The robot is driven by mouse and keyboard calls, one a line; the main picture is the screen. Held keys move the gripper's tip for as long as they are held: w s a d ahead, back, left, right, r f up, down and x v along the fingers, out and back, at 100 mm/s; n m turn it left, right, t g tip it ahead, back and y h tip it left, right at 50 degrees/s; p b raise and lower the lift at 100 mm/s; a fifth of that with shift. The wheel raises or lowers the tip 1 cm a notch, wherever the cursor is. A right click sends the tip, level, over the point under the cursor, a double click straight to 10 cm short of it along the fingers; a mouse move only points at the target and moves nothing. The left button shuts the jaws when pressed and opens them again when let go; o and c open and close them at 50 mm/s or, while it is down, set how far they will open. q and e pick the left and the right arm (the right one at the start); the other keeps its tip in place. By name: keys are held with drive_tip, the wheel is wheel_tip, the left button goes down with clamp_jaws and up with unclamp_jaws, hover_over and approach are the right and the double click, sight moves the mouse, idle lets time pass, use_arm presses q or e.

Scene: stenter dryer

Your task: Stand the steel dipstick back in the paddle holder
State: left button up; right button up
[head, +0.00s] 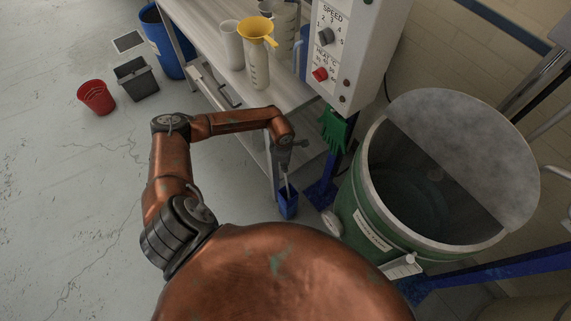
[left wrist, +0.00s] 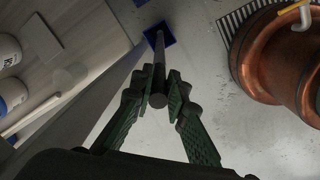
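The steel dipstick (head: 287,184) is a thin grey rod, close to upright, below my left gripper (head: 287,152). In the left wrist view the dipstick (left wrist: 159,75) lies between the two green-padded fingers of my left gripper (left wrist: 159,92), which look shut on it near its upper end. The paddle holder (head: 288,206) is a small blue box beside the bench leg; it also shows in the left wrist view (left wrist: 164,36). The rod's lower end meets the holder's mouth; how deep it sits is hidden. My right gripper is not in view.
A bench (head: 208,45) with jugs and a yellow funnel (head: 258,29) stands behind the holder. A large green drum (head: 365,205) stands to the right. A red bucket (head: 97,97) and grey bin (head: 137,80) stand at left.

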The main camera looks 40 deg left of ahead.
use_arm(q)
drive_tip(key=o, duration=0.5)
drive_tip(key=shift+r, duration=0.1)
drive_tip(key=r, duration=1.1)
drive_tip(key=shift+s+r, duration=0.4)
idle(0.4)
